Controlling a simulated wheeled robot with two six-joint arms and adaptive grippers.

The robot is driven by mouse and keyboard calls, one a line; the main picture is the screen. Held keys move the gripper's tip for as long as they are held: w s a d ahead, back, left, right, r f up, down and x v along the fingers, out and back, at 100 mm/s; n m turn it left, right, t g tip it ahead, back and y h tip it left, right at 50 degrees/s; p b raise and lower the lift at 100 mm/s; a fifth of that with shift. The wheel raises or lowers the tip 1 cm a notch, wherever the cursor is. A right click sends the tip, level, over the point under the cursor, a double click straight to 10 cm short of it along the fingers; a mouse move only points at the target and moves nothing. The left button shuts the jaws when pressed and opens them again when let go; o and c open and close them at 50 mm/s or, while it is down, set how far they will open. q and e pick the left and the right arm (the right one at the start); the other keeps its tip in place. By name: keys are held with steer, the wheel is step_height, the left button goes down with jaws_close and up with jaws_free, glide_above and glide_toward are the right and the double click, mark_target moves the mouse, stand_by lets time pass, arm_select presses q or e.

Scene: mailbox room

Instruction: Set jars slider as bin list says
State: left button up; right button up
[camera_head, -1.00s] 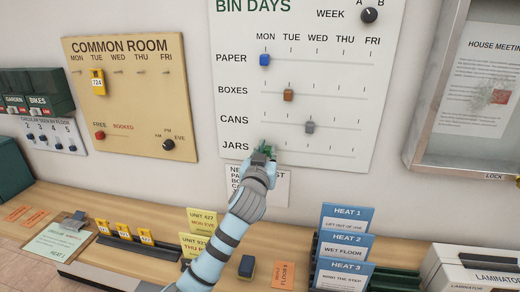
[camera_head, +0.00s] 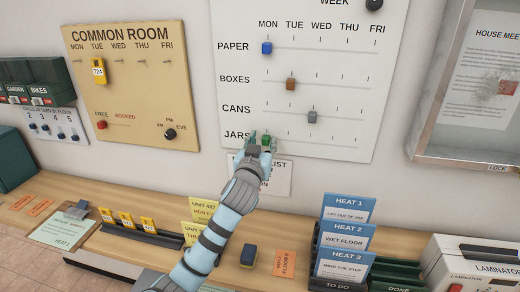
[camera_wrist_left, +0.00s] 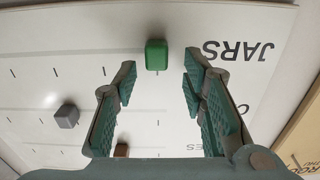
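The white bin days board (camera_head: 345,100) hangs on the wall with rows for paper, boxes, cans and jars. The green jars slider (camera_wrist_left: 156,54) sits at the Monday end of its row, beside the word JARS. My left gripper (camera_head: 259,141) is at that slider; in the wrist view its open fingers (camera_wrist_left: 159,68) stand either side of it, with gaps visible. The blue paper slider (camera_head: 267,48) is at Monday, the brown boxes slider (camera_head: 290,84) at Tuesday, the grey cans slider (camera_head: 312,117) at Wednesday. A list sheet (camera_head: 278,178) below is mostly hidden by my left arm. My right gripper is not in view.
The common room board (camera_head: 140,125) hangs at left and a notice case (camera_head: 430,135) at right. Below is a wooden counter (camera_head: 110,195) with yellow cards, blue heat cards (camera_head: 345,240) and a dark block (camera_head: 249,255). The jars row is clear right of the gripper.

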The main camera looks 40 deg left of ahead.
arm_select(q)
steer(key=v, duration=1)
steer(key=shift+s, duration=0.45)
steer(key=shift+f, duration=0.1)
